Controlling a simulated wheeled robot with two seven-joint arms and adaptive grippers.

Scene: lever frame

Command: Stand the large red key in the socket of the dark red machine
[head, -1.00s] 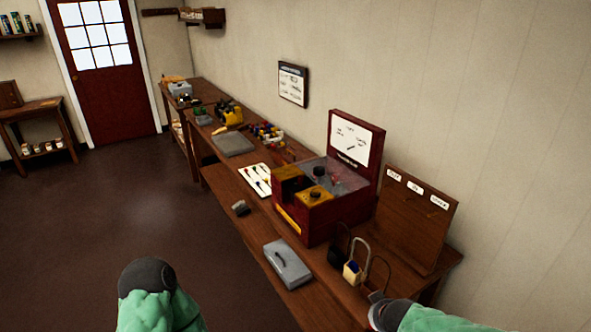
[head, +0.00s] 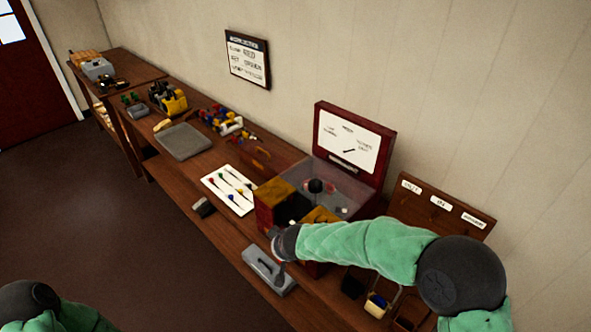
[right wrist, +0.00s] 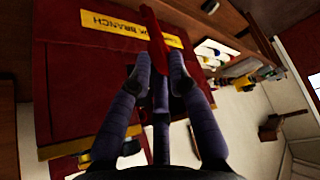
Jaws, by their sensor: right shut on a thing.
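The large red key (right wrist: 156,45) is a long red bar held between the fingers of my right gripper (right wrist: 159,68) in the right wrist view. The dark red machine (head: 352,113) stands on the bench with an upright panel, a clear cover and yellow blocks on top. In the right wrist view the key overlaps the machine's front (right wrist: 85,75) and its yellow label. I cannot make out the socket. My left gripper is out of view.
The grey case (head: 262,268) with a handle lies on the bench in front of the machine. Padlocks (head: 376,305) and a wooden label board (head: 410,203) are to the right. A white sheet with several small items (head: 215,183) and a grey tray (head: 183,141) lie left.

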